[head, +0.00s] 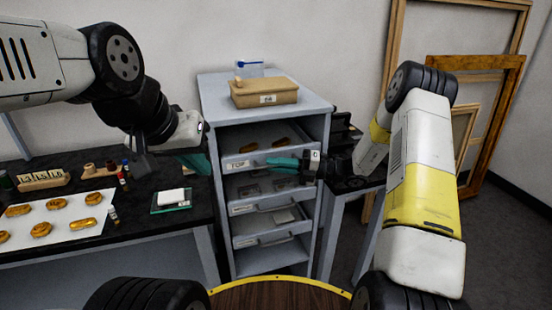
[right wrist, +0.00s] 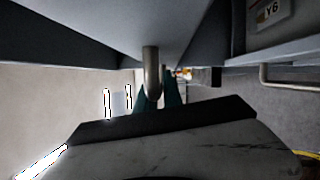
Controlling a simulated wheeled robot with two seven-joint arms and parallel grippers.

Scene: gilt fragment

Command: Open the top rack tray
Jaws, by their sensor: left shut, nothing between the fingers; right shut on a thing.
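The grey rack (head: 325,190) stands in the middle of the head view with several trays. The top rack tray (head: 258,157) has a label reading TOP on its front and holds gold-brown pieces. My right gripper (head: 277,165) reaches in from the right, its teal fingers at the tray's front. In the right wrist view its fingers (right wrist: 158,95) are shut on the tray's metal handle (right wrist: 151,72). How far the tray sits out is hard to tell. My left gripper (head: 203,162) is shut and empty, left of the rack, apart from the tray.
A tan box (head: 264,93) sits on top of the rack. Lower trays (head: 265,220) lie below. The black table (head: 150,225) at left holds gilt pieces on a white sheet (head: 70,232) and a small scale (head: 171,201). Wooden frames (head: 472,62) lean at right.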

